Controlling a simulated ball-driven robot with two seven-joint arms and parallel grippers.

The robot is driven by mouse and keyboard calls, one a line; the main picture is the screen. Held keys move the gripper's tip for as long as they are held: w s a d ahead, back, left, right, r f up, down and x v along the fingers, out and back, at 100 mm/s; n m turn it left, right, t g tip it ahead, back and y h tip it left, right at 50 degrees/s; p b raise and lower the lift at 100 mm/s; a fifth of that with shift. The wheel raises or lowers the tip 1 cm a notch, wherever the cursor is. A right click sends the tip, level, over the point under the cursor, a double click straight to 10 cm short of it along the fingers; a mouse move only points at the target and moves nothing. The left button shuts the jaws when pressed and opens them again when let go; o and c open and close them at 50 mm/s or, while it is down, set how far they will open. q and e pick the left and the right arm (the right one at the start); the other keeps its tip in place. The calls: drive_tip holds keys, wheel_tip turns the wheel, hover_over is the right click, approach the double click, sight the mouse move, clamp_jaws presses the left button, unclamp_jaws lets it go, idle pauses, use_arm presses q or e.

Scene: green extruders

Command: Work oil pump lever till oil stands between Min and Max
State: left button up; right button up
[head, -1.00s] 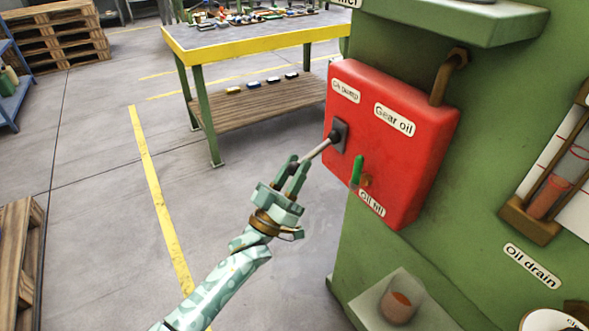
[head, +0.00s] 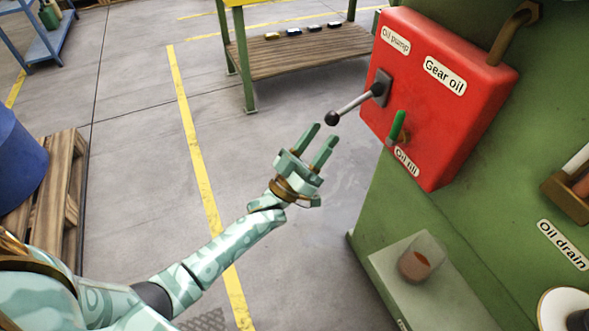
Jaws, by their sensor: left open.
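The oil pump lever (head: 355,104) is a grey rod with a dark ball knob, sticking out from the left side of the red gear oil box (head: 455,110). Its knob points left and down. My left gripper (head: 322,134) is open and empty just below the knob, apart from it. A green oil fill handle (head: 398,127) stands upright on the box's front. The oil gauge (head: 572,190) shows only in part at the right edge, so its level and marks cannot be read. My right gripper is not in view.
A beaker with reddish liquid (head: 419,258) stands on a green ledge (head: 400,285) below the box. A workbench with a wooden shelf (head: 300,52) stands behind. A pallet with a blue drum (head: 15,150) is at left. The floor between is clear.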

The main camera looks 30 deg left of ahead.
use_arm(q)
drive_tip(key=v, duration=1.1)
drive_tip(key=shift+s+f, duration=0.15)
drive_tip(key=shift+s, duration=0.05)
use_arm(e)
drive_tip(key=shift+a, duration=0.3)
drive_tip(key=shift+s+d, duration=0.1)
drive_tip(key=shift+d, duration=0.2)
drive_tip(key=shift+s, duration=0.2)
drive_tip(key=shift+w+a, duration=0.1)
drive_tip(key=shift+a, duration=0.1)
